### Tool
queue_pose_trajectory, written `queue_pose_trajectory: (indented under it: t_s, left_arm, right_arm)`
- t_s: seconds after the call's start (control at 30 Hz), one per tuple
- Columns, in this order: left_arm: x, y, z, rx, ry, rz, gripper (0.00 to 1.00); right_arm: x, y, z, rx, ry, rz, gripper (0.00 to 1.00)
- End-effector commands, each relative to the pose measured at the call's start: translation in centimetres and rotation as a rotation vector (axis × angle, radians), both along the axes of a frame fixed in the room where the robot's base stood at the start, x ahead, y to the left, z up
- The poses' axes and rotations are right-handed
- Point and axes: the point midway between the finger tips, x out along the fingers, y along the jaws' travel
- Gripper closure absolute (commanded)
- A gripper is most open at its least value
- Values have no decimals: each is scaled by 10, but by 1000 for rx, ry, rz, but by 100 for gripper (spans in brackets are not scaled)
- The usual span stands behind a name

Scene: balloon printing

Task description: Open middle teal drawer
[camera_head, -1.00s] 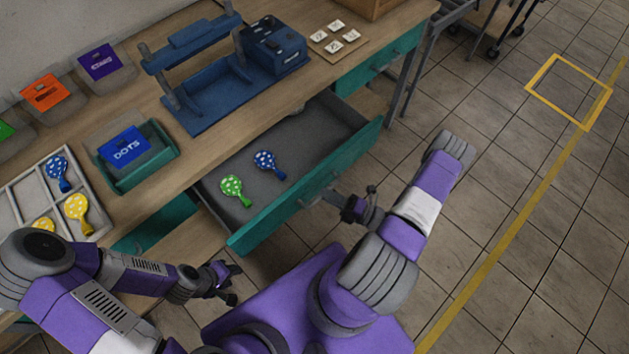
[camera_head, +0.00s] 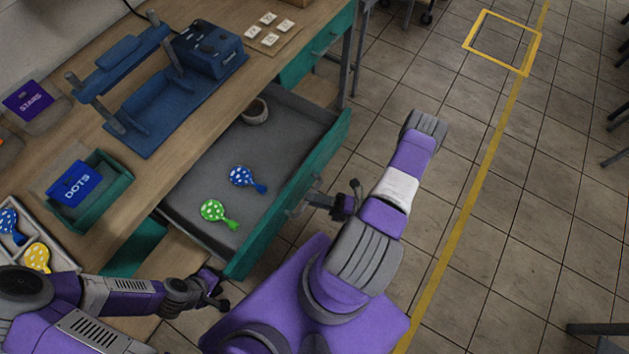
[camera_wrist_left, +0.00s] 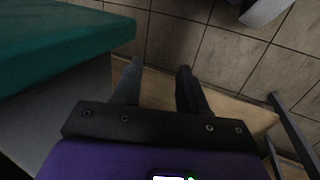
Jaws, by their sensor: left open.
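The middle teal drawer (camera_head: 300,198) is pulled out from under the wooden workbench, its grey inside showing. A green dotted balloon (camera_head: 213,211), a blue dotted balloon (camera_head: 242,177) and a small round bowl (camera_head: 255,111) lie in it. My right gripper (camera_head: 334,193) looks open, just in front of the drawer's handle (camera_head: 296,209); I cannot tell whether they touch. My left gripper (camera_head: 216,288) is open and empty near the drawer's front left corner. In the left wrist view its fingers (camera_wrist_left: 159,80) stand apart, with the teal drawer front (camera_wrist_left: 60,45) at the upper left.
The workbench (camera_head: 215,115) carries a blue press (camera_head: 160,110), a teal DOTS bin (camera_head: 112,202) and a balloon tray (camera_head: 62,258). Another teal drawer (camera_head: 318,48) is shut at the right.

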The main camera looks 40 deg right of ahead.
Motion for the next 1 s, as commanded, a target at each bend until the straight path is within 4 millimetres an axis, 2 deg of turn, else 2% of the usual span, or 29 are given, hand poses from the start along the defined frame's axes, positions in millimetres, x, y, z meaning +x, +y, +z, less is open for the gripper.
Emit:
queue_pose_trajectory:
  t_s: [0.03,0.1,0.43,0.8,1.0]
  left_arm:
    - [0,0,0,0,0,0,57]
    - [0,0,0,0,0,0,57]
    - [0,0,0,0,0,0,57]
    - [0,0,-1,0,0,0,57]
    - [0,0,-1,0,0,0,57]
  right_arm:
    - [0,0,0,0,0,0,69]
    - [0,0,0,0,0,0,60]
    - [-3,-3,-1,0,0,-1,60]
    - [-48,-36,-12,-1,0,-2,60]
    - [-59,-44,-14,1,-1,-1,60]
